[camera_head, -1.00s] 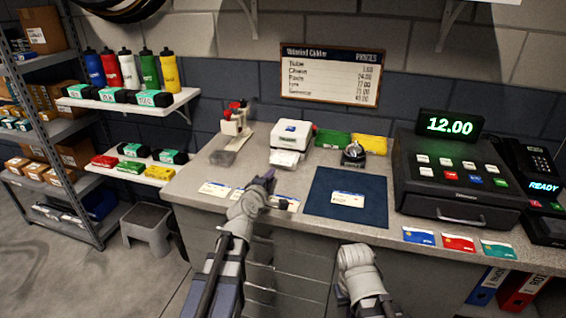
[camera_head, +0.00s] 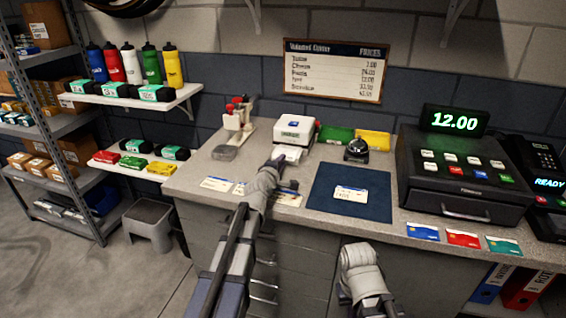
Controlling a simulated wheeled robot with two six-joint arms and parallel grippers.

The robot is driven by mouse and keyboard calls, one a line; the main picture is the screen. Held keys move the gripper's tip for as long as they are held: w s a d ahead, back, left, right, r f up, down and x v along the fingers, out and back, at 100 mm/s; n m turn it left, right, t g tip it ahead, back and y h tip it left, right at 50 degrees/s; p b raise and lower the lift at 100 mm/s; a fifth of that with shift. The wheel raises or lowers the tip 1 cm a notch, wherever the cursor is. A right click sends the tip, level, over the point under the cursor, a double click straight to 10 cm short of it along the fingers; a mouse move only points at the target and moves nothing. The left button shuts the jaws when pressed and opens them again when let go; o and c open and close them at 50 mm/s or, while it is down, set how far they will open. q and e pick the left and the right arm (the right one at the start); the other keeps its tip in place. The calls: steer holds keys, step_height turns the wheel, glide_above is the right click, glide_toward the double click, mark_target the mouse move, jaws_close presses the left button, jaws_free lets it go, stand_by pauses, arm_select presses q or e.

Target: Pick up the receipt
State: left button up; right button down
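A white slip that looks like the receipt (camera_head: 292,154) sticks out at the front of the white printer (camera_head: 295,130) on the counter. My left gripper (camera_head: 278,159) reaches in over the counter with its dark tip at the left side of the slip. I cannot tell whether it touches the slip or whether its fingers are apart. My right arm's pale wrist shows at the counter's front edge, but its fingers do not show.
A blue mat (camera_head: 325,200) with a white card lies right of the printer. The cash register (camera_head: 465,175) fills the right side. Several cards lie along the front edge, some partly behind my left arm.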

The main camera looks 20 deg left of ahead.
arm_select(q)
steer(key=shift+w+f, duration=0.15)
steer(key=shift+w, duration=0.6)
steer(key=shift+c, duration=0.9)
jaws_close()
steer(key=shift+s, duration=0.1)
step_height(320, 180, up, 3)
steer(key=p, duration=0.2)
steer(key=shift+f+p, duration=0.1)
steer(key=shift+p, duration=0.2)
steer(key=shift+f, duration=0.15)
steer(key=s+r+p, duration=0.4)
steer(key=s+r, duration=0.1)
steer(key=s, duration=0.9)
steer(key=shift+a+p, duration=0.25)
steer(key=shift+p, duration=0.1)
steer(key=shift+w, duration=0.1)
